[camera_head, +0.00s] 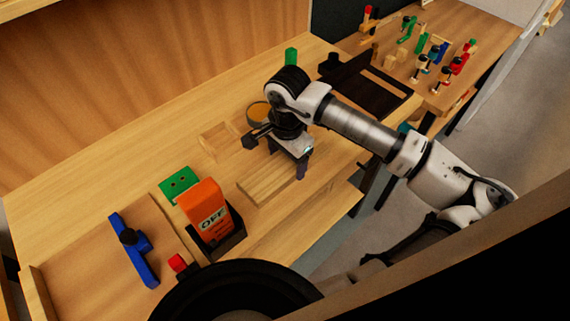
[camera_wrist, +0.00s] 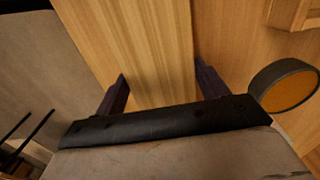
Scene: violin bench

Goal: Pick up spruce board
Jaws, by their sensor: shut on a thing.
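The spruce board (camera_head: 262,189) is a pale, straight-grained wooden plank near the front edge of the bench in the head view. My gripper (camera_head: 286,172) is over its right-hand part, pointing down. In the wrist view the board (camera_wrist: 135,50) runs between the two fingers of my gripper (camera_wrist: 162,86), one finger at each side edge. The gripper is shut on the board. The board looks on or very close to the bench top; a small gap beneath it cannot be told.
A round orange-filled dish (camera_head: 258,111) and a shallow wooden box (camera_head: 218,141) stand behind the board. An orange box (camera_head: 205,207) in a black holder, a green block (camera_head: 179,184) and a blue tool (camera_head: 133,252) are to the left. A dark slab (camera_head: 368,86) lies right.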

